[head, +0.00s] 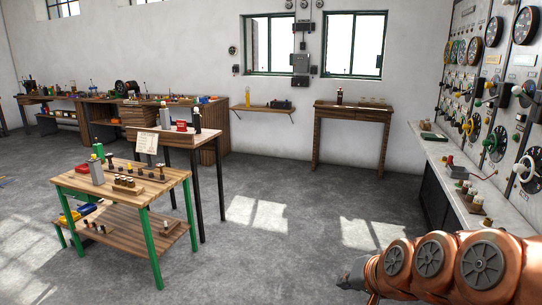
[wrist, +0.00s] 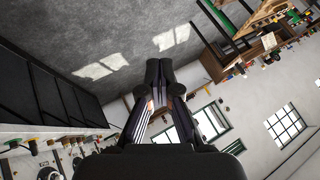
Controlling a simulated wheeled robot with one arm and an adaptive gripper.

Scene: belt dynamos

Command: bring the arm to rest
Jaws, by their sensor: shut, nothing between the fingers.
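My gripper (wrist: 160,75) shows in the middle of the wrist view with its two dark fingers together and nothing between them. It points out over open grey floor. In the head view my copper-coloured arm comes in from the lower right, and the dark gripper (head: 352,275) is at its left end, above the floor. The gripper is apart from the tables and the counter.
A green-legged table (head: 75,184) with small parts stands at left, a dark-legged table (head: 178,137) behind it. A long counter (head: 460,160) under a gauge panel (head: 483,60) runs along the right. A wooden side table (head: 352,109) stands at the back wall. The middle floor is clear.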

